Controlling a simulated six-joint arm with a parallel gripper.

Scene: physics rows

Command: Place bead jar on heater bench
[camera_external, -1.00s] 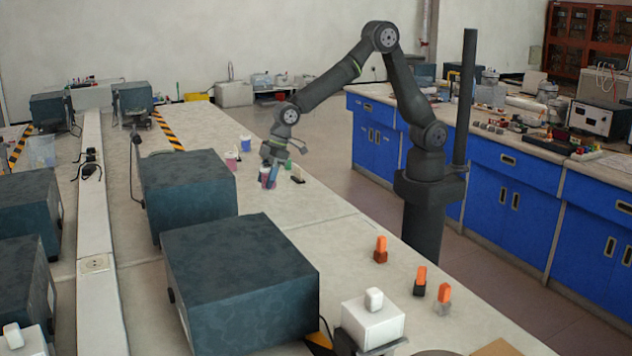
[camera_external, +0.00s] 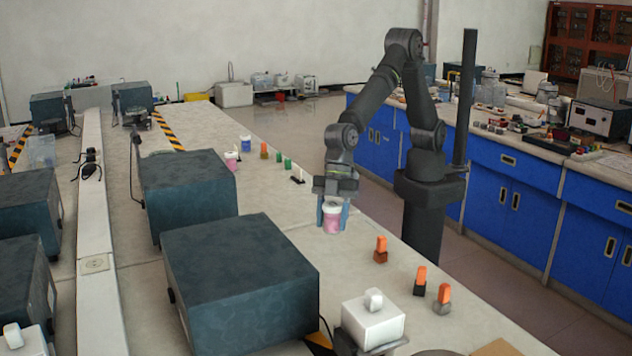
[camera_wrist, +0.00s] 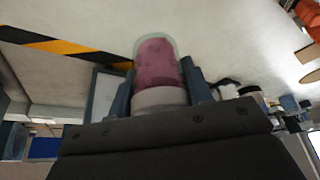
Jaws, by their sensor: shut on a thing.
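My gripper (camera_external: 333,213) is shut on the bead jar (camera_external: 332,221), a small clear jar with pink contents and a white lid. My gripper holds it over the near bench, lid up, close to the right edge. In the wrist view the jar (camera_wrist: 158,70) sits between the two fingers, its white lid nearest my gripper (camera_wrist: 160,95). Whether the jar clears the bench top is hard to tell. I cannot tell for certain which object is the heater bench; a white box with a white knob (camera_external: 373,322) stands on the bench at the front.
Orange-topped blocks (camera_external: 380,250) stand right of and in front of the jar. Large dark boxes (camera_external: 240,285) fill the left of the bench. Another pink jar (camera_external: 231,161) and a blue-filled cup (camera_external: 246,144) stand farther back. Bench surface between is clear.

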